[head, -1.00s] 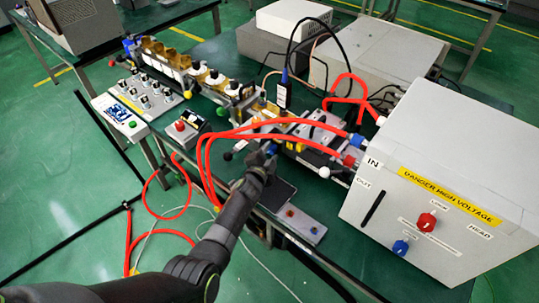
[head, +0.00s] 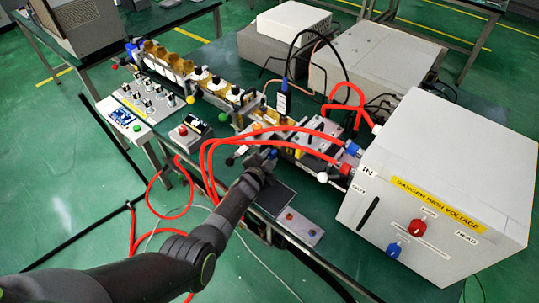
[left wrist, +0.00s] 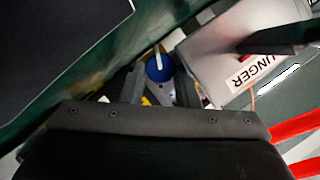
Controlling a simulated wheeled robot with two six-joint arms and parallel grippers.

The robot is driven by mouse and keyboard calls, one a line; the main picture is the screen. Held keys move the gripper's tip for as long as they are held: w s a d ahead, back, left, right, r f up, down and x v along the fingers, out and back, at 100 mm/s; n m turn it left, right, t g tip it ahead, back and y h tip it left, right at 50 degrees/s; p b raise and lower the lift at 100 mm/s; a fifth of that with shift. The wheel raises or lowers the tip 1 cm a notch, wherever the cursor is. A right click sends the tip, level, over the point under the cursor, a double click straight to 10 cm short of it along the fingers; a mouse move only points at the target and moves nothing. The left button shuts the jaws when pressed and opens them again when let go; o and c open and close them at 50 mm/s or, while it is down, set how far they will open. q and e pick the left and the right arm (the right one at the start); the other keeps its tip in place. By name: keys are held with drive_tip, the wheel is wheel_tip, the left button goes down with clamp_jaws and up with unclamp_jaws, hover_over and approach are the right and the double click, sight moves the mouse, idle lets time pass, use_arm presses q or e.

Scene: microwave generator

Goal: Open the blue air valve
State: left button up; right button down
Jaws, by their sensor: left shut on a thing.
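The blue air valve (left wrist: 158,68) shows in the left wrist view as a round blue knob with a white bar across it. It sits between the two dark fingers of my left gripper (left wrist: 157,88). In the head view my left gripper (head: 265,160) is at the front edge of the green bench, and only a bit of blue (head: 273,154) shows at its tip. The left gripper is shut on the blue valve. The fingers and hand hide much of the valve, and how far it is turned is hard to tell. My right gripper is not in view.
Red hoses (head: 250,132) arch close above the gripper to a large grey high-voltage box (head: 455,180) at the right. A black pad (head: 275,196) and a small plate with buttons (head: 293,222) lie just right of the hand. A control panel (head: 195,127) stands left.

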use_arm(q)
drive_tip(key=o, duration=0.7)
drive_tip(key=shift+s, duration=0.1)
drive_tip(key=shift+s+a+r+p, duration=0.1)
drive_tip(key=shift+s+r+p, duration=0.1)
drive_tip(key=shift+p, duration=0.2)
drive_tip(key=p+v, duration=0.7)
drive_tip(key=v, duration=0.1)
drive_tip(key=shift+s+r, duration=0.1)
drive_tip(key=p+v, duration=0.3)
drive_tip(key=v, duration=0.5)
drive_tip(key=shift+s+f, duration=0.2)
drive_tip(key=shift+s, duration=0.05)
drive_tip(key=shift+a, duration=0.1)
